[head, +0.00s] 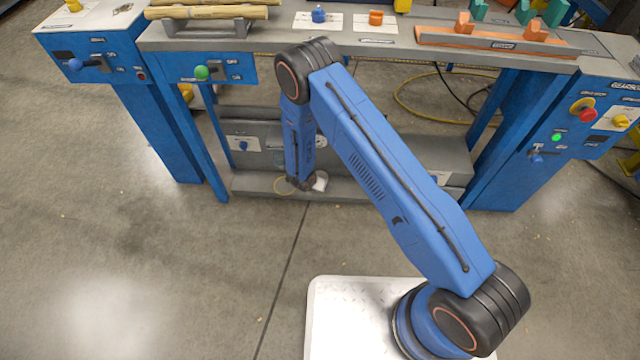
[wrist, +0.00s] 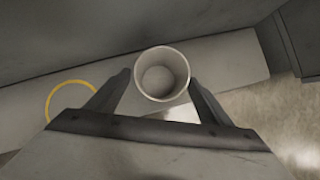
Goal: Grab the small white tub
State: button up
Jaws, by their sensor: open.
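The small white tub (wrist: 162,75) is round, open at the top and looks empty. It stands upright on a low grey shelf. In the wrist view my gripper (wrist: 160,82) is open, with one finger on each side of the tub. I cannot tell whether either finger touches it. In the head view the tub (head: 320,181) shows as a small white shape beside the end of my arm, partly hidden by it. The fingers are hardly visible in the head view.
A yellow ring (wrist: 70,100) lies or is marked on the shelf (wrist: 228,62) left of the tub. A grey wall rises behind the shelf. The blue-legged workbench (head: 270,40) stands above, with wooden rods (head: 205,12) on a rack. The floor in front is clear.

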jog(key=shift+w+f, duration=0.2)
jog(key=shift+f, duration=0.15)
jog(key=c, duration=1.1)
jog(key=shift+c, duration=0.2)
